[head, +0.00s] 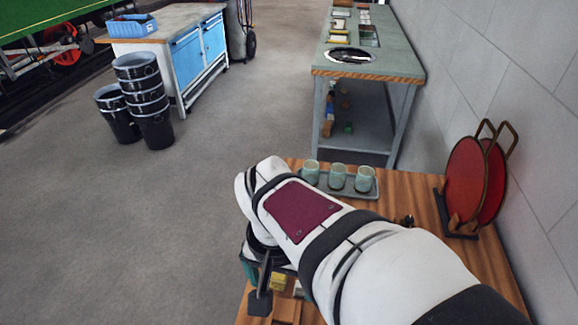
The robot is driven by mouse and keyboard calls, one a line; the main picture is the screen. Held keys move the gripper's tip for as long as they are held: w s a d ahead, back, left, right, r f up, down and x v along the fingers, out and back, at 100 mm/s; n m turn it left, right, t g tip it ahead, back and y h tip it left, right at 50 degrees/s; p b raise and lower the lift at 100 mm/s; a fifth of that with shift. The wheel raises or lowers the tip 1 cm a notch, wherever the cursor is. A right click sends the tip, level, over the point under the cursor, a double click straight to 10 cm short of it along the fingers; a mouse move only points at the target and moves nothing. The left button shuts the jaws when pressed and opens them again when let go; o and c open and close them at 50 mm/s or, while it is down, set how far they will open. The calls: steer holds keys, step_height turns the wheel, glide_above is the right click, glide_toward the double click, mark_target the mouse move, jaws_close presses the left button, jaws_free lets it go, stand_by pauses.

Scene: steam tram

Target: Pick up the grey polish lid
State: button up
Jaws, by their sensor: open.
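I cannot make out the grey polish lid in the head view; my white arm covers much of the wooden table (408,190) where it could be hidden. My gripper (262,288) is at the table's left edge, partly hidden behind my arm. One dark finger shows, pointing down, and nothing is seen held in it. The gripper is open. Small yellow and brown items (279,281) lie just right of the finger, partly covered by the arm.
A tray (374,190) with three pale green cups (337,176) stands at the table's far end. Red round discs (466,180) stand in a rack at right by the wall. A grey bench (400,66), black buckets (150,110) and a blue-doored cabinet (187,52) stand beyond.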

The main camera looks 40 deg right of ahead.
steer(key=w+d+f+m+h, duration=0.1)
steer(key=w+d+f+m, duration=0.15)
steer(key=d, duration=0.55)
steer(key=w+d+f+m+h, duration=0.2)
steer(key=d+m, duration=0.1)
steer(key=d, duration=0.6)
steer(key=w+d+f+m+h, duration=0.1)
steer(key=w+d+f+m, duration=0.15)
steer(key=d, duration=0.55)
steer(key=x, duration=1.5)
steer(key=shift+s+a+f, duration=0.2)
steer(key=shift+s+a, duration=0.15)
steer(key=c, duration=1.1)
